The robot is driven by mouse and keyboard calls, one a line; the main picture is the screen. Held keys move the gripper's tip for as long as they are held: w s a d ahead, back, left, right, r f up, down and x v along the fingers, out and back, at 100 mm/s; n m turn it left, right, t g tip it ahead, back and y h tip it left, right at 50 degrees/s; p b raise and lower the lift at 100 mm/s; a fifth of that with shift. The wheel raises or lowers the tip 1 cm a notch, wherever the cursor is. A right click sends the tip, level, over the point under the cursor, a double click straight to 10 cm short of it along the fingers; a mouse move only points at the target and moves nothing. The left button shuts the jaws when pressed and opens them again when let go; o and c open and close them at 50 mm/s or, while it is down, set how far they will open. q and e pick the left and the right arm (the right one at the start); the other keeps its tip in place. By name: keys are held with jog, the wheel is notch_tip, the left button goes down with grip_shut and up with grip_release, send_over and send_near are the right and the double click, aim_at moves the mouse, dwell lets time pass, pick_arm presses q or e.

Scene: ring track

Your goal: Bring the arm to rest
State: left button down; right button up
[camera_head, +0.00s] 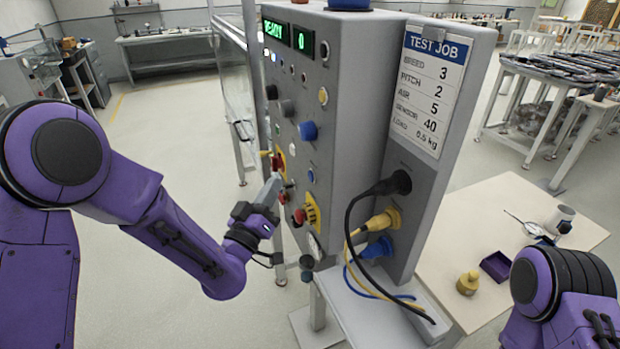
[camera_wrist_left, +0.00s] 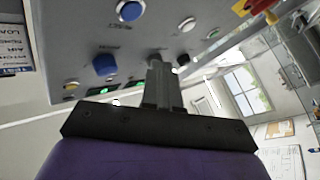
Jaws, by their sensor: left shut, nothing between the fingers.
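My purple left arm comes in from the left in the head view. Its left gripper (camera_head: 270,188) is shut and empty, close in front of the knob face of the grey control box (camera_head: 350,95). In the left wrist view the shut fingers (camera_wrist_left: 160,82) point at the panel, among its knobs; I cannot tell whether they touch it. A blue knob (camera_head: 308,131) is above and to the right of the fingertips, and a red knob on a yellow plate (camera_head: 311,213) is below right. The displays at the top (camera_head: 275,30) read READY and 0. My right gripper is out of view.
A TEST JOB card (camera_head: 430,85) is on the box's side, above black, yellow and blue plugs with cables (camera_head: 383,245). A pale table (camera_head: 490,225) at right holds a yellow weight (camera_head: 468,283) and a purple tray (camera_head: 495,266).

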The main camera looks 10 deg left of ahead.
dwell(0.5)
pick_arm(q)
jog(key=s+a+f+n+g+y+b, duration=0.1)
jog(key=s+a+f+n+g+y, duration=0.25)
jog(key=f, duration=0.85)
jog(key=s+a+f+g+y, duration=0.25)
jog(key=s+f+g, duration=0.3)
jog(key=f, duration=0.55)
jog(key=s+a+f+g, duration=0.2)
jog(key=s+f, duration=0.3)
jog(key=s, duration=0.3)
jog(key=s+a+f+g+y+b, duration=0.1)
jog(key=s+a+f+g, duration=0.1)
jog(key=s+f, duration=0.4)
jog(key=s+a+f+g+y, duration=0.1)
jog(key=s+f+g, duration=0.3)
jog(key=s, duration=0.8)
jog(key=shift+a+f+g+b, duration=0.3)
jog(key=shift+a+f, duration=0.2)
jog(key=shift+f, duration=0.45)
jog(key=shift+w, duration=0.1)
